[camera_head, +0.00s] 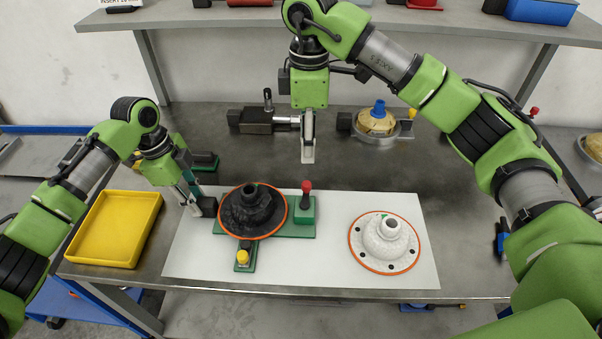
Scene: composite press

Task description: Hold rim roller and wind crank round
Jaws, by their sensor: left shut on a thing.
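A black domed part with an orange rim (243,223) sits on a green fixture (287,228) on the white sheet. The fixture carries an upright red-topped handle (306,187) at its right and a yellow knob (243,256) at its front. I cannot tell for certain which pieces are the rim roller and the crank. My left gripper (199,208) is shut at a small black block (209,206) by the left side of the orange rim. My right gripper (308,158) points down above the bench behind the fixture, apart from the handle. Its fingers overlap in this view, so its opening is hidden.
A white domed part with an orange rim (384,243) lies on the right of the sheet (335,262). A yellow tray (111,228) is at the left. A grey clamp device (258,121) and a blue-capped round part (377,118) stand at the back.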

